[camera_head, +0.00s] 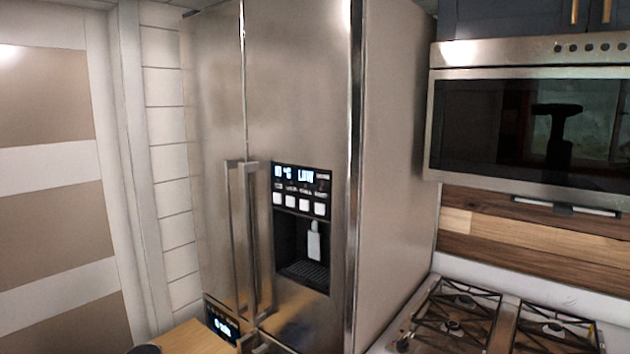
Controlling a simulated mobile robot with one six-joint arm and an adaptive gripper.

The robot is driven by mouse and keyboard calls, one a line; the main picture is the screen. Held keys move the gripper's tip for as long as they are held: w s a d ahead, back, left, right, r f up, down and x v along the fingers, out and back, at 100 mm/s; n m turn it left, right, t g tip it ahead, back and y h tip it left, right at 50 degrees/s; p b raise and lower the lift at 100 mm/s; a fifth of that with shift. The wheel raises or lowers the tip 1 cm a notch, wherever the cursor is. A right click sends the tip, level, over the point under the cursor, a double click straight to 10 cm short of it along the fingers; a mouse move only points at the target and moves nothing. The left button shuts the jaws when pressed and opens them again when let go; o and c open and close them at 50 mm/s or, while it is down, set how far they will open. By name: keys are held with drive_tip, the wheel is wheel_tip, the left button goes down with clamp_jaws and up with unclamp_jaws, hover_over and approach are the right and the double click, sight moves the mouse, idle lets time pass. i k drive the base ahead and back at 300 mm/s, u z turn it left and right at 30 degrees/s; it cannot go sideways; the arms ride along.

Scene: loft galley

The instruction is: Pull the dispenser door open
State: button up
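A tall stainless steel fridge stands in the middle of the view. Its right door, the dispenser door (300,110), carries a black water dispenser (302,228) with a lit display, a row of white buttons and a recess with a pale lever. The dispenser door's long vertical handle (250,240) runs beside the left door's handle (232,240). The left door (212,130) is narrower in view. Both doors look shut, with a thin seam between them. My gripper is not in view.
A gas hob (485,322) with black grates is at the lower right, below a microwave (530,125). A wooden surface (192,338) and a small dark thing (146,349) are at the bottom left, close before the fridge. A panelled door (50,190) stands at the left.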

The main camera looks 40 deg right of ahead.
sight(304, 69)
drive_tip(key=z, duration=0.95)
